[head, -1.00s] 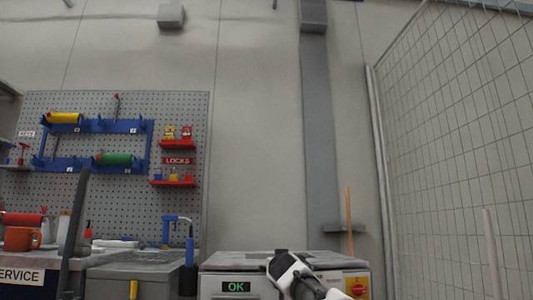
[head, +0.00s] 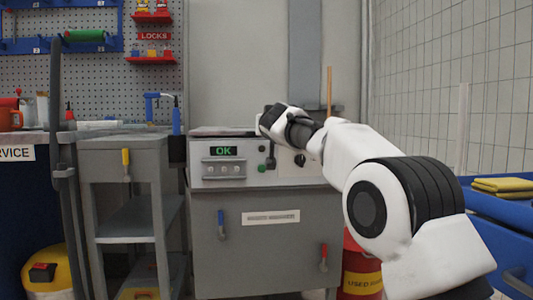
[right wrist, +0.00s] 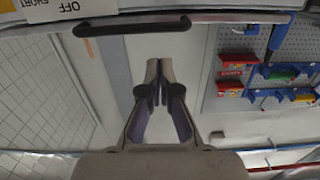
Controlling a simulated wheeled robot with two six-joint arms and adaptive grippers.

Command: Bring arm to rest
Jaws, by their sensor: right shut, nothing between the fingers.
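My right arm (head: 370,190) is white with black joints. It comes in from the lower right of the head view and reaches up in front of the grey machine (head: 265,245). Its wrist end (head: 290,125) overlaps the right part of the machine's control panel, and the fingers cannot be made out there. In the right wrist view my right gripper (right wrist: 158,75) has its fingers together with nothing between them. The green "OK" display (head: 223,151) is lit. My left gripper is not in view.
A grey cart (head: 125,170) and a dark post (head: 58,110) stand left of the machine. A blue surface with yellow cloths (head: 503,185) and a red bin (head: 360,270) are at right. The right wrist view shows a dark bar handle (right wrist: 130,24) near the gripper.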

